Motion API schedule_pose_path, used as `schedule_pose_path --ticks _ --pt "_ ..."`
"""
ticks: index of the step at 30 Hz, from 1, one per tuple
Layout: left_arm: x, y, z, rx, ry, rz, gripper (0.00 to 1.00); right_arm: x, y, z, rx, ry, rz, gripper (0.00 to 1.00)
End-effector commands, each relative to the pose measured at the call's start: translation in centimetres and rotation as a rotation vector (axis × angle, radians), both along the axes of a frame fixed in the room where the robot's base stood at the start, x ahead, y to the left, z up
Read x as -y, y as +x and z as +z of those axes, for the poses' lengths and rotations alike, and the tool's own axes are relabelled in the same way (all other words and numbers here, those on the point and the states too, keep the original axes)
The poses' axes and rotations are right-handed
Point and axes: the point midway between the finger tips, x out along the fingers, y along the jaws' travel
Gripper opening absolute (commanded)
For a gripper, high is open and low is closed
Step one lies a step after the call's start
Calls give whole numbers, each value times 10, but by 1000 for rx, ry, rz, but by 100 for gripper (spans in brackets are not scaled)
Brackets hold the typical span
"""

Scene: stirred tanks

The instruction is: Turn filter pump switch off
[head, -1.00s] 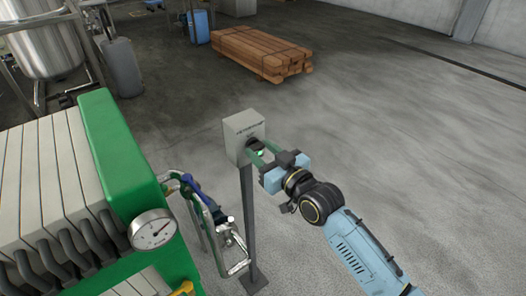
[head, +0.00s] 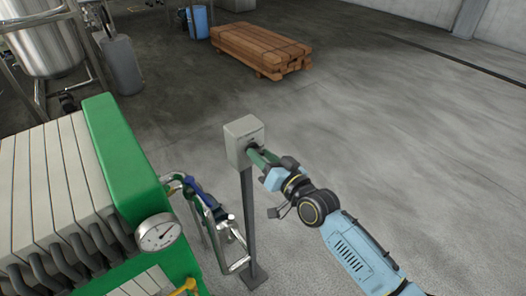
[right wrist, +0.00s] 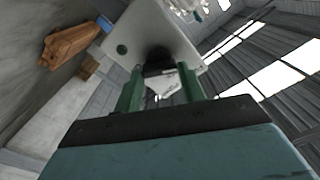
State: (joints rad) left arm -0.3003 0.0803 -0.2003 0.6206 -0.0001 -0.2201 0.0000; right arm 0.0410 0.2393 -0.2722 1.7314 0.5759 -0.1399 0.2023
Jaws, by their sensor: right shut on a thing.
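The filter pump switch box (head: 243,135) is a pale grey box on a thin dark post. My right gripper (head: 258,156) reaches its front face from the right. In the right wrist view, the box's face (right wrist: 185,48) has a black switch knob (right wrist: 158,58) between the green fingers of my right gripper (right wrist: 158,76). The fingers are shut on the knob, and they hide part of it. A round dark green lamp (right wrist: 122,49) on the face looks unlit. My left gripper is not in view.
A green-framed filter press (head: 125,150) with a round gauge (head: 158,235) and bent pipes (head: 215,215) stands left of the post. A stack of timber (head: 260,50) lies behind on the floor. The floor to the right is clear.

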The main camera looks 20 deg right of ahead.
Motion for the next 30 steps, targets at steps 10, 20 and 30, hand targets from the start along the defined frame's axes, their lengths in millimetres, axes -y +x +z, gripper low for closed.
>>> schedule_pose_path --ticks 10,20,30 --pt "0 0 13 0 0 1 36 1 1 0 -112 310 -1 17" --pt "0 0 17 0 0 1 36 2 1 -2 -217 603 -1 17" --pt "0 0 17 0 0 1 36 2 1 -3 -306 849 -1 17"
